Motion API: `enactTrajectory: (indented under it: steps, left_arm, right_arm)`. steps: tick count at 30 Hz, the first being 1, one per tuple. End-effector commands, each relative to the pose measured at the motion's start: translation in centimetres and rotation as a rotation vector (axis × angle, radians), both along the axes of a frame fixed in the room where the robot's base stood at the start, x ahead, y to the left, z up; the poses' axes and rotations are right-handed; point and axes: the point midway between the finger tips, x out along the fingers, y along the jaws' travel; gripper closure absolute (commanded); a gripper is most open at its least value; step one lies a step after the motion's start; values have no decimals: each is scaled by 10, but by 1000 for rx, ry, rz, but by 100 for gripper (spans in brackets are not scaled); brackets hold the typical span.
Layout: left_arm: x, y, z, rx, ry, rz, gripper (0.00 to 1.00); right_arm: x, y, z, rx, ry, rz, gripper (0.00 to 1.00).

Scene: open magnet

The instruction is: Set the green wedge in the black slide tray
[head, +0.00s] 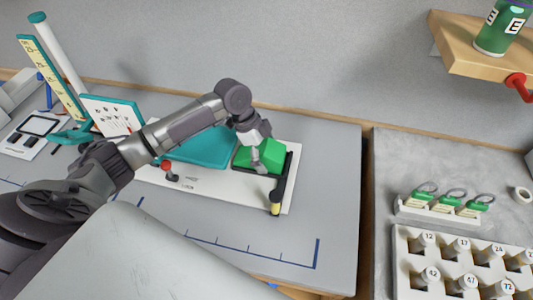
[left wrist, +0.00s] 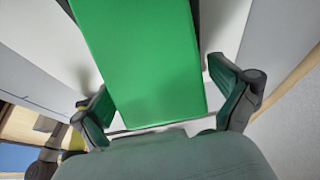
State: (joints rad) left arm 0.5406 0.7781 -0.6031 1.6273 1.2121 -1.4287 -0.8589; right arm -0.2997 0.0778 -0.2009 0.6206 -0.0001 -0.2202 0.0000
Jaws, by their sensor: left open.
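The green wedge (head: 272,150) sits at the right end of the white base plate, in or on the black slide tray (head: 281,186); I cannot tell if it is fully seated. The tray's dark edge shows along the wedge's front and right. My left gripper (head: 262,158) is over the wedge, pointing down. In the left wrist view the wedge (left wrist: 150,60) fills the middle, and the open fingers of the left gripper (left wrist: 168,105) stand on either side with gaps. My right gripper is not in view.
The white base plate (head: 225,189) carries a teal panel (head: 208,148) and a red-knobbed lever (head: 167,167). A yellow-tipped black bar (head: 275,208) lies at its right. A side bench holds green-tagged keys (head: 445,200) and a numbered rack (head: 398,260). The grey table's right part is clear.

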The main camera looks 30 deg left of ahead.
Motion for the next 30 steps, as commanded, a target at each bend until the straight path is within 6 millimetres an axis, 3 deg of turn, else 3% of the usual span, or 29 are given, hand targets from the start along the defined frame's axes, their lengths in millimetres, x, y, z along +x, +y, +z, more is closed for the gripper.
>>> enactTrajectory:
  steps: [10, 21, 30]
  left_arm:
    - [0, 6, 11, 2, -1, 1, 1]
    - [-8, 33, 81, 2, -4, 1, 1]
    - [-11, 44, 110, 0, 0, 0, 1]
  right_arm:
    - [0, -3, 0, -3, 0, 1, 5]
    - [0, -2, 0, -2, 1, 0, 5]
    - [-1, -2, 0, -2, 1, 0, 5]
